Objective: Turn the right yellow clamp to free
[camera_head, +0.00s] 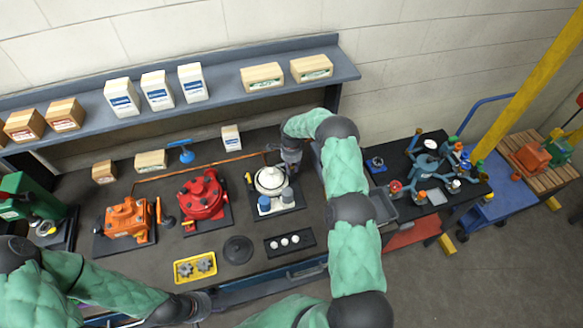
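A white round motor (270,181) stands on a dark base plate (292,206) on the workbench, with blue-and-white parts at its front. A small yellow clamp (249,180) shows at its left side. No yellow clamp shows clearly on its right side, where my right gripper (291,168) covers the view. That gripper points down at the motor's back right edge; its fingers are too small to tell open from shut, and I cannot tell whether it touches anything. My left gripper (203,306) is low at the bench's front edge, away from the motor, fingers unclear.
A red motor (203,197), an orange motor (127,219) and a green machine (30,203) stand to the left. A yellow tray (179,274) with gears, a black disc (238,250) and a dark tray (270,246) lie in front. A shelf (228,93) with boxes runs behind.

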